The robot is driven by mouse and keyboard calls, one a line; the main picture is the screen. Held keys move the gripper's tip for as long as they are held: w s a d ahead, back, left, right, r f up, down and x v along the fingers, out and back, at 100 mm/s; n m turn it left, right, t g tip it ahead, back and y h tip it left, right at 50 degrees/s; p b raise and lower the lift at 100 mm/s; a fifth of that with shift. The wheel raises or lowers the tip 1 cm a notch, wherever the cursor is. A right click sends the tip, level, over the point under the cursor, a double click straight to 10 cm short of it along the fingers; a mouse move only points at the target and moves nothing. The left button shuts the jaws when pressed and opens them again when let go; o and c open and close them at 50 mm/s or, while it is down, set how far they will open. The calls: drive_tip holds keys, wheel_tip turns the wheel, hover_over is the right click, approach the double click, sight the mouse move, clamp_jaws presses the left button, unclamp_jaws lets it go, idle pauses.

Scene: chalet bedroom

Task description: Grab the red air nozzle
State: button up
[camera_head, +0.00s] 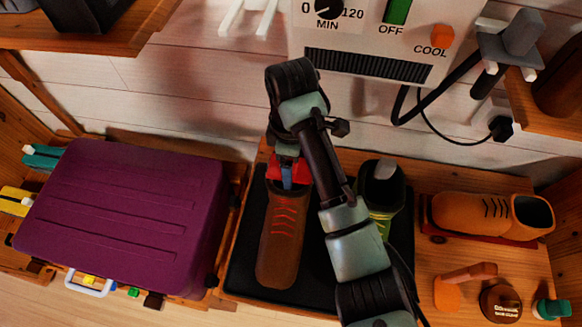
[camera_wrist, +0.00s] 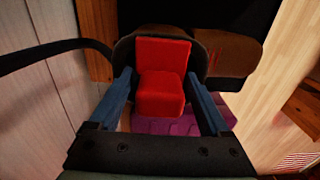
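The red air nozzle (camera_wrist: 163,78) is a blocky red piece sitting in the opening of a brown shoe (camera_wrist: 225,52). In the head view the nozzle (camera_head: 274,168) shows at the top end of the brown shoe with red laces (camera_head: 282,235), partly hidden by my gripper. My gripper (camera_wrist: 160,76) points down at it, with one blue finger on each side of the nozzle. The fingers are apart, and small gaps seem to show beside the red piece; contact is hard to tell. In the head view my gripper (camera_head: 287,178) is mostly hidden by my wrist.
A black mat (camera_head: 243,270) lies under the brown shoe. A dark green-trimmed shoe (camera_head: 381,190) stands right of it, partly behind my arm. An orange shoe (camera_head: 480,215) is farther right. A purple suitcase (camera_head: 125,215) fills the left. A white heater (camera_head: 375,40) hangs behind.

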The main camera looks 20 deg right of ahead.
drive_tip(key=c, duration=1)
drive_tip(key=shift+r, duration=0.1)
